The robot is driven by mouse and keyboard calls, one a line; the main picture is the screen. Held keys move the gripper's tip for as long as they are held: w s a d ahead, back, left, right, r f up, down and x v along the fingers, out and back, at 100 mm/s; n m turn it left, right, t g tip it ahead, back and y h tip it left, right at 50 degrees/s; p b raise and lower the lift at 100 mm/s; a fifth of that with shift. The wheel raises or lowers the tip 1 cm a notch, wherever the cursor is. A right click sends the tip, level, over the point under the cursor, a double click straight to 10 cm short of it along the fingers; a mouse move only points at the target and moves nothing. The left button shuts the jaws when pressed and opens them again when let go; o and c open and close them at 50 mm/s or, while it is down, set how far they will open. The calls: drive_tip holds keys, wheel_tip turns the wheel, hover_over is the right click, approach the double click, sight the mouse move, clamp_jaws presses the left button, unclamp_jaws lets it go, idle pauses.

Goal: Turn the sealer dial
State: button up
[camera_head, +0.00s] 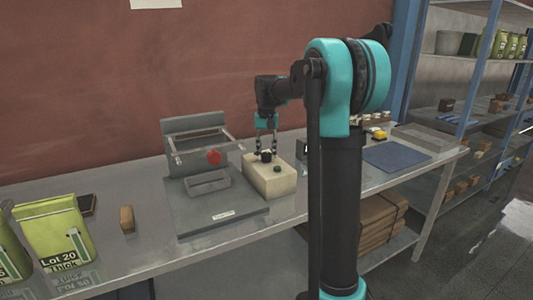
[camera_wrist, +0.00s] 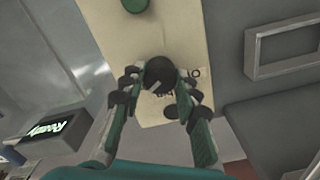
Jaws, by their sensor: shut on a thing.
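The sealer dial (camera_wrist: 161,74) is a round black knob with a pale pointer line, on top of a cream box. In the head view the dial (camera_head: 266,155) shows as a small dark knob on the cream sealer box (camera_head: 272,180). My gripper (camera_head: 266,148) comes down on it from above. In the wrist view my gripper (camera_wrist: 158,82) has a finger on either side of the dial and is shut on it. The fingers partly cover the printed marks beside the dial. A green button (camera_wrist: 135,4) sits on the same box.
Left of the box stands a grey machine (camera_head: 200,150) with a red knob (camera_head: 214,157). Green bags (camera_head: 55,230) and a small brown block (camera_head: 127,219) are at the left of the bench. A blue mat (camera_head: 396,155) lies at the right.

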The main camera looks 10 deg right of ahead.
sight(266, 153)
idle(0.3)
drive_tip(key=o, duration=1.2)
drive_tip(key=shift+c, duration=0.2)
drive_tip(key=shift+r, duration=0.15)
wheel_tip(266, 153, up, 12)
